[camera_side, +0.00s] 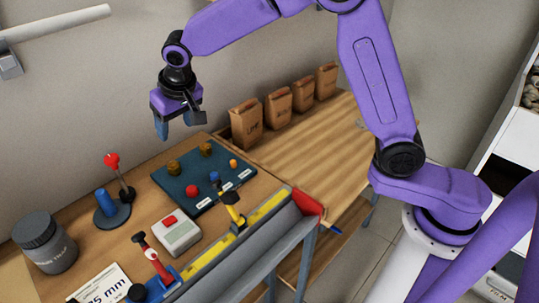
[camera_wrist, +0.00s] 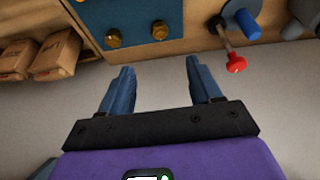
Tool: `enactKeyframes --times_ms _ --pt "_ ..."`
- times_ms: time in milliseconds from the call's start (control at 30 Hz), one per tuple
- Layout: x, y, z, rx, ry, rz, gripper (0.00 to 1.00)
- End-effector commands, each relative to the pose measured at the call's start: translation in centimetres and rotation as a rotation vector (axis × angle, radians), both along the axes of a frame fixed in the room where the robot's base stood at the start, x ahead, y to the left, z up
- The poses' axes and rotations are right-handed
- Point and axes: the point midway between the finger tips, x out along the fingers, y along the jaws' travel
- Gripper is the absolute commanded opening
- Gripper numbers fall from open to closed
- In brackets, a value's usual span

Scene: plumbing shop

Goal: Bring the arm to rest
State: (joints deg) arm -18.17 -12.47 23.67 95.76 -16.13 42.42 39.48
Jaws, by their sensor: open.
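My gripper (camera_side: 176,130) hangs in the air above the back of the workbench, near the wall, on my purple arm. In the wrist view my gripper (camera_wrist: 158,78) has its two blue fingers spread apart with nothing between them. Below and beyond it lies a dark blue board (camera_side: 183,201) with brass fittings and coloured knobs. Part of the board (camera_wrist: 125,14) and two brass fittings also show at the top of the wrist view. The fingers touch nothing.
A red-knobbed lever (camera_side: 112,161), a blue peg (camera_side: 106,202), a grey jar (camera_side: 45,243) and a white box with a red button (camera_side: 176,234) stand on the bench. Paper bags (camera_side: 246,123) line the wall. A yellow-and-grey rail (camera_side: 262,214) runs along the front edge.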

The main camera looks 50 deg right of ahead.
Motion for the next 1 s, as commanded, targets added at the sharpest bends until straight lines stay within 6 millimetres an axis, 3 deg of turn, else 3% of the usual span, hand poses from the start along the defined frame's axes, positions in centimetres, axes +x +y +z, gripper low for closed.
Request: enactKeyframes --times_ms 167,467,1000 --pt "-3.1 -0.7 0.5 -0.020 0.033 0.100 0.63" --pt "-10.6 -3.1 1.0 -0.063 0.106 0.326 0.63" --pt "-25.8 -11.1 0.5 -0.139 0.229 0.742 0.63"
